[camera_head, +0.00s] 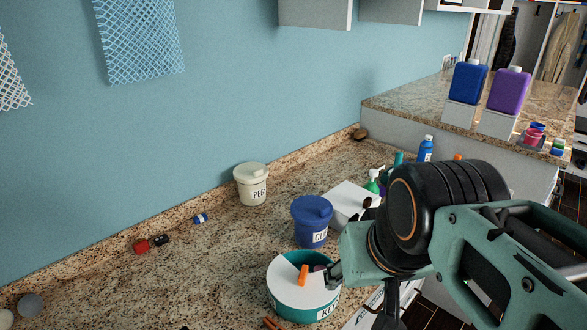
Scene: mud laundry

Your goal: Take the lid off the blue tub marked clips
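The blue tub (311,228) stands on the granite counter, right of the middle. Its white label shows the start of a word that looks like "CLI". A blue lid (313,208) sits on top of it. My gripper (360,292) is to the right of and nearer than the tub, apart from it as far as I can see. Its dark fingers are spread, with a gap between them and nothing visible held. The fingertips are partly hard to make out.
A teal tub (276,303) with an orange piece (304,274) at its top stands close in front. A lidded cream tub (251,187) stands behind left. A white box (350,200) and bottles stand behind right. The counter's left is mostly clear, with small items near the wall.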

